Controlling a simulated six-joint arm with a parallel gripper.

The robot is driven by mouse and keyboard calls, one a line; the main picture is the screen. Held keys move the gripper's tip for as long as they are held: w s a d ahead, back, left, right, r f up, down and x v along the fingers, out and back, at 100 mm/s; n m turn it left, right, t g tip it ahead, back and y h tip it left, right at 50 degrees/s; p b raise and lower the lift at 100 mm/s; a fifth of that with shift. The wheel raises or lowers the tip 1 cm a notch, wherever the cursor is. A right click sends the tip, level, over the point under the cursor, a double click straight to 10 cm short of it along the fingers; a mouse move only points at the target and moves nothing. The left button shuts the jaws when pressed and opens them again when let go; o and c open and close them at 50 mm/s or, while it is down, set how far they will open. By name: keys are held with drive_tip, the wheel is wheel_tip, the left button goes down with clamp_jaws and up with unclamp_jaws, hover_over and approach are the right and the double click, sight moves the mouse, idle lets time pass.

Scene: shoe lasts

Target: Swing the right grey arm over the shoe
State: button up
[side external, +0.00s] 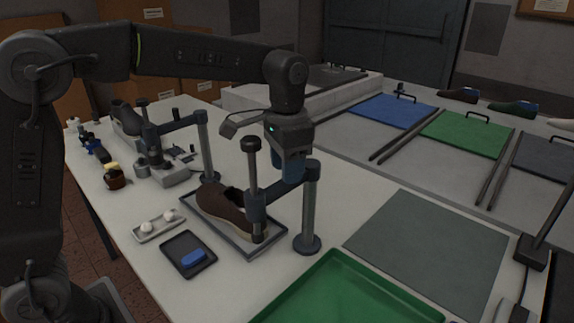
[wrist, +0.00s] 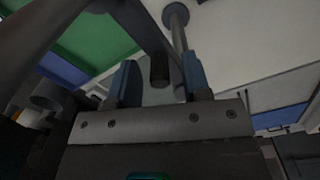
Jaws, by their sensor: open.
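The brown shoe (side external: 220,207) lies on a dark-rimmed tray (side external: 238,242) on the white table. The right grey arm (side external: 279,190) runs from an upright post (side external: 309,215) on the shoe's right. Its free end carries a vertical rod (side external: 253,165), which stands in front of the shoe's near end in the side view; whether it touches the shoe is unclear. My gripper (side external: 288,180) points down at the right grey arm, hiding part of it. In the wrist view, my open blue fingers (wrist: 161,80) stand either side of a dark cylindrical part (wrist: 159,70).
A second grey arm (side external: 180,124) on its own post (side external: 207,145) stands behind the shoe. A small dark tray with a blue item (side external: 193,258) and a tray with white balls (side external: 158,226) lie left. A green tray (side external: 340,290) is in front; a grey mat (side external: 430,250) lies right.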

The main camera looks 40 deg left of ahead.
drive_tip(key=shift+f, duration=0.2)
drive_tip(key=shift+c, duration=0.2)
clamp_jaws()
